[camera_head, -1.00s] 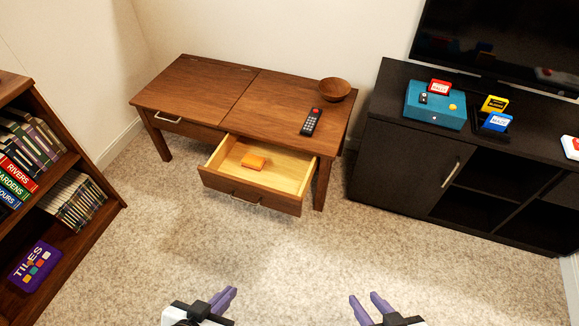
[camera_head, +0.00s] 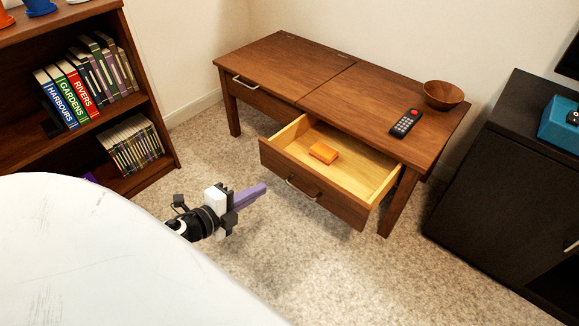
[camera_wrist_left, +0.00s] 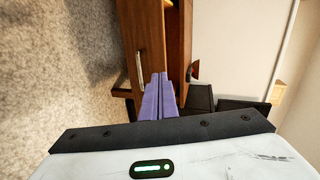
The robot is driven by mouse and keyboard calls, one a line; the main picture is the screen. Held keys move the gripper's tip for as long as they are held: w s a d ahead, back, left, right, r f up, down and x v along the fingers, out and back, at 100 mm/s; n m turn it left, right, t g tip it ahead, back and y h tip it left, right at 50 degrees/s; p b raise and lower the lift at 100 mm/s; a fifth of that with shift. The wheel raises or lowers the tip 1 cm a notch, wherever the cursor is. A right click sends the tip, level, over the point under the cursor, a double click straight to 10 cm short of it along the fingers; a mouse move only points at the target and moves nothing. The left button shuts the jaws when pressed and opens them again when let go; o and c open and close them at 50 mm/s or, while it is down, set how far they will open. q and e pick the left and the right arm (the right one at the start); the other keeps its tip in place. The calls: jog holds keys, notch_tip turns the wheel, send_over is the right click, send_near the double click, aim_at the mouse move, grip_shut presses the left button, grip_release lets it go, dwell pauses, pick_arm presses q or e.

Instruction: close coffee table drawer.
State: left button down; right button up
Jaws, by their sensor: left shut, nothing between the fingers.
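The wooden coffee table (camera_head: 290,62) stands against the wall. Its right drawer (camera_head: 316,189) is pulled out, with a metal handle (camera_head: 303,188) on the front and an orange block (camera_head: 323,152) inside. Its left drawer (camera_head: 262,96) looks closed. My left gripper (camera_head: 262,189), with purple fingers, is shut and empty. It is in front of the open drawer, left of its front panel and apart from it. In the left wrist view the shut fingers (camera_wrist_left: 158,80) point toward a wooden front with a handle (camera_wrist_left: 140,70). My right gripper is out of view.
A remote (camera_head: 406,123) and a wooden bowl (camera_head: 443,95) lie on the tabletop. A bookshelf (camera_head: 165,130) stands at left and a dark cabinet (camera_head: 490,190) at right. Carpet (camera_head: 330,270) in front of the drawer is clear.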

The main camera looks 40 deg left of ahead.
pick_arm(q)
jog(key=f, duration=0.1)
jog(key=m+b, duration=0.1)
jog(key=b, duration=0.1)
send_near(298, 166)
jog(key=x, duration=0.4)
jog(key=shift+w+a+f, duration=0.15)
jog(key=shift+w+f, duration=0.1)
jog(key=shift+f, duration=0.05)
jog(key=shift+w, duration=0.75)
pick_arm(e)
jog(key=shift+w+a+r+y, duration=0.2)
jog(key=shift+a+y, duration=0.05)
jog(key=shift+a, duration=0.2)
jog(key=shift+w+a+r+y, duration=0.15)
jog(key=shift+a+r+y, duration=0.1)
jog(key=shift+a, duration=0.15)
